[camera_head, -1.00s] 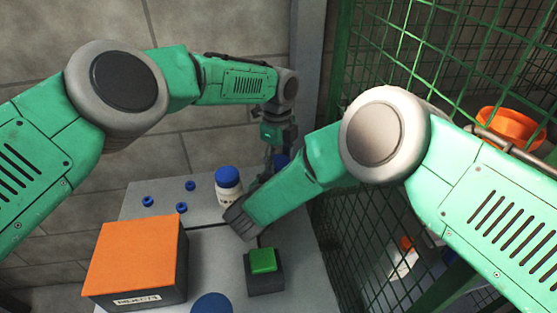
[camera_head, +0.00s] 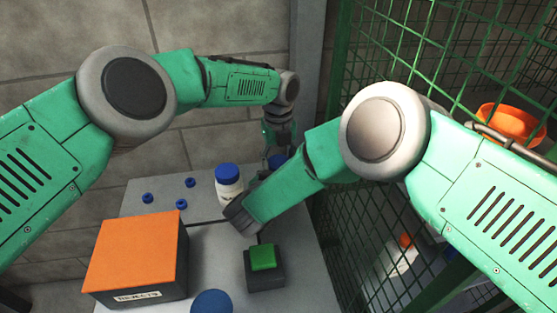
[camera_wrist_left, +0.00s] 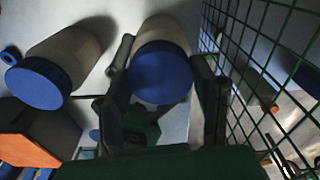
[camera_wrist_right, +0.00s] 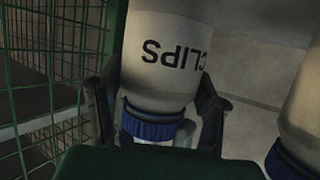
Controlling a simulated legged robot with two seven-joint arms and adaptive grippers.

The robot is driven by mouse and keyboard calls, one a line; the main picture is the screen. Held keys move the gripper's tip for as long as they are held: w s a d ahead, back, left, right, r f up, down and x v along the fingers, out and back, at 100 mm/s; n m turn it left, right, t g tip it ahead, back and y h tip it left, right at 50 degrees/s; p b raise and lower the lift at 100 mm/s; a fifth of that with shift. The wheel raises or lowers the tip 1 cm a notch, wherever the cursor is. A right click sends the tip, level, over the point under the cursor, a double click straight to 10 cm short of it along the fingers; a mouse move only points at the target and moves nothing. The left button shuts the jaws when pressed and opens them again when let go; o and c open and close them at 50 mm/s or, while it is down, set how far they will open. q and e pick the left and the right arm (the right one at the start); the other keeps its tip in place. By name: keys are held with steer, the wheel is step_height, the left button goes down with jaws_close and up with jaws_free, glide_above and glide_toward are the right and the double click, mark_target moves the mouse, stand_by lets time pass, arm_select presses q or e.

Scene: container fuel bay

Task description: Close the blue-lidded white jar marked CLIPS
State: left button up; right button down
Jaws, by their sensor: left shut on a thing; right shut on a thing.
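The white jar marked CLIPS (camera_wrist_right: 168,58) shows upside down in the right wrist view. Its blue lid (camera_wrist_left: 161,78) is against the jar's top; I cannot tell how tightly it sits. My left gripper (camera_head: 278,143) reaches down from behind and is shut on the lid, its fingers on both sides in the left wrist view. My right gripper (camera_wrist_right: 158,108) is shut on the jar, its fingers at either side of the upper body. In the head view the lid (camera_head: 277,160) shows, but my right forearm hides the jar's body and my right gripper.
Another blue-lidded white jar (camera_head: 228,183) stands close to the left. An orange-topped box (camera_head: 136,252), a green button (camera_head: 263,257) and a blue round thing (camera_head: 212,303) are nearer. Green mesh (camera_head: 375,245) bounds the right side.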

arm_select(q)
steer(key=m, duration=0.5)
steer(key=shift+w, duration=0.1)
steer(key=m, duration=0.3)
steer(key=shift+f, duration=0.1)
steer(key=shift+a+m, duration=0.1)
steer(key=shift+m, duration=1.1)
steer(key=shift+w, duration=0.1)
steer(key=o, duration=0.7)
steer(key=shift+c, duration=0.2)
steer(key=shift+r, duration=2.35)
steer(key=shift+c, duration=0.3)
